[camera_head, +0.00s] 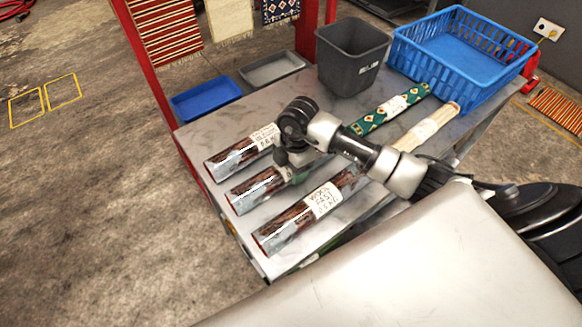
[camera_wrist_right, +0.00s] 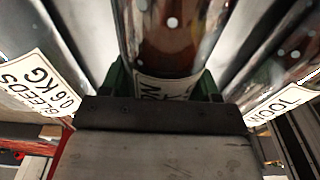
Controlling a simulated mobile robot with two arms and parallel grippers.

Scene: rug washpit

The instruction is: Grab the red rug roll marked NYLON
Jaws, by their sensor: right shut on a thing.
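Three dark red rug rolls in clear wrap lie side by side on the grey table. The middle roll (camera_head: 255,190) is the one my right gripper (camera_head: 287,165) is shut on; it still lies among the others. In the right wrist view this roll (camera_wrist_right: 172,40) runs between the green finger pads, and its white label (camera_wrist_right: 165,88) is partly hidden by the gripper, with only a few letters showing, seemingly the end of NYLON. The upper roll (camera_head: 230,158) has a label reading BLEEDS 0.6KG in the wrist view. The lower roll (camera_head: 290,228) is labelled WOOL FAST. My left gripper is out of view.
A green patterned roll (camera_head: 378,117) and a beige roll (camera_head: 432,120) lie further back. A dark grey bin (camera_head: 350,60) and a blue basket (camera_head: 425,72) stand at the table's back. Blue (camera_head: 205,98) and grey (camera_head: 272,69) trays sit beyond the table's far edge.

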